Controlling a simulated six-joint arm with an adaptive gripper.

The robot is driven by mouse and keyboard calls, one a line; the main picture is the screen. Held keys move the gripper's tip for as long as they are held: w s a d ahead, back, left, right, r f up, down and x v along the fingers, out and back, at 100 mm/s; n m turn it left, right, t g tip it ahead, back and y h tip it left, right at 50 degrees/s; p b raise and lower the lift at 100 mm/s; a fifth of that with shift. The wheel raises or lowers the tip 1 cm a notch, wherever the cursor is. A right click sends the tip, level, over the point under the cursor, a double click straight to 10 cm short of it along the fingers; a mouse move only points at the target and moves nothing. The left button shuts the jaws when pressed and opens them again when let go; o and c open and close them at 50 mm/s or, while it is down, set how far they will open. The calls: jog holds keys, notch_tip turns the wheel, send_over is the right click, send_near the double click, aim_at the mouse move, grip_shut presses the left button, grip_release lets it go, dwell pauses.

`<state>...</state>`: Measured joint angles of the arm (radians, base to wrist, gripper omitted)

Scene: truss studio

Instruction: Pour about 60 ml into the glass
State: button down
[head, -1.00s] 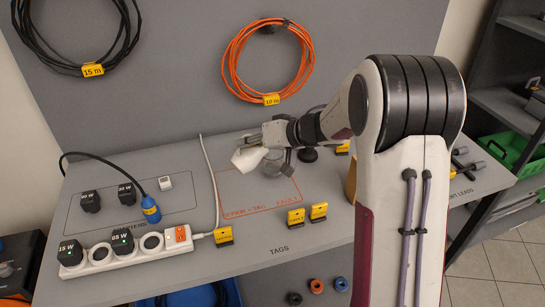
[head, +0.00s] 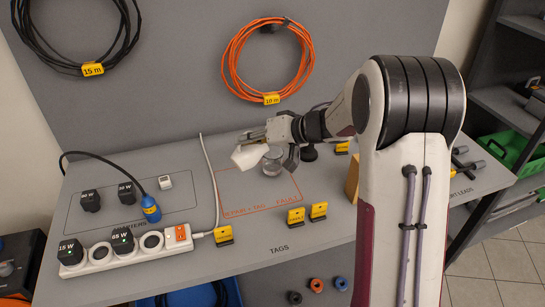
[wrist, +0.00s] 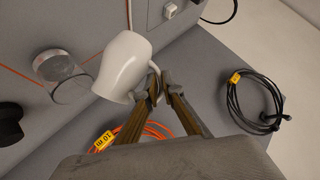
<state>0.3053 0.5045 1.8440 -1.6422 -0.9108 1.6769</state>
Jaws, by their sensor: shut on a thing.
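My gripper (head: 257,135) is shut on a white jug (head: 250,156) and holds it above the table, tilted in the head view. In the wrist view the fingers (wrist: 161,88) close on the jug's handle side, and the jug's white body (wrist: 124,66) shows beyond them. A clear glass (head: 272,168) stands just right of the jug in the head view, near the orange-outlined area. The glass (wrist: 66,80) also shows left of the jug in the wrist view, apart from it there. I see no stream, and the liquid levels cannot be told.
Yellow tags (head: 296,216) stand near the table's front. A power strip (head: 125,250) with black adapters lies at the left, and a white cable (head: 210,172) runs up beside the outlined area. An orange coil (head: 268,62) hangs on the back panel.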

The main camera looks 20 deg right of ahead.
aim_at(234, 161)
jog(key=shift+d+r, duration=0.2)
jog(key=shift+s+a+f+n+h, duration=0.25)
jog(key=shift+a+f+n+h, duration=0.15)
jog(key=shift+a+f+h, duration=0.3)
jog(key=shift+s+a+f+n+h, duration=0.2)
jog(key=shift+a+f+n+h, duration=0.35)
jog(key=shift+f, duration=0.25)
jog(key=shift+f+t, duration=0.1)
jog(key=shift+t, duration=0.2)
jog(key=shift+a+f+n+h, duration=0.15)
jog(key=shift+f+n+h, duration=0.1)
jog(key=shift+f+h, duration=0.1)
jog(key=shift+s+a+f+h, duration=0.1)
jog(key=shift+a+f+h, duration=0.1)
jog(key=shift+f+h, duration=0.15)
jog(key=shift+f+n, duration=0.1)
jog(key=shift+n, duration=0.2)
jog(key=shift+a+f+t, duration=0.25)
jog(key=shift+f+t, duration=0.05)
jog(key=shift+s+a+f+h, duration=0.1)
jog(key=shift+f+h, duration=0.1)
jog(key=shift+h, duration=0.15)
